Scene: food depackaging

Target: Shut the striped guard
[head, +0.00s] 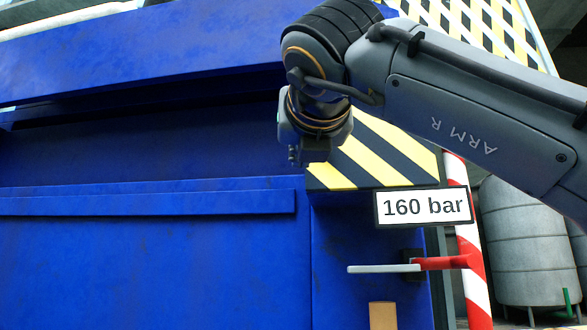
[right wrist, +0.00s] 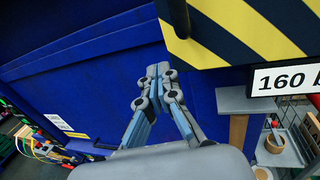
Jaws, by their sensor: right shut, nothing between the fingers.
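A yellow-and-black striped panel (head: 385,155) sits on the blue machine above the "160 bar" sign, partly hidden by my right arm. It also shows at the top of the right wrist view (right wrist: 245,25). My right gripper (head: 308,152) is at the panel's left edge in the head view. In the right wrist view its fingers (right wrist: 158,70) are together and empty, in front of the blue surface, left of the panel. I cannot tell whether they touch anything. Another yellow-and-black patterned panel (head: 535,50) stands behind my arm. My left gripper is not in view.
The blue machine (head: 150,260) fills the left, with a ledge across it. A "160 bar" sign (head: 423,207) hangs below the panel. A grey plate (head: 372,269) on a red bracket juts out beside a red-and-white pole (head: 474,290). Grey tanks (head: 520,240) stand at the right.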

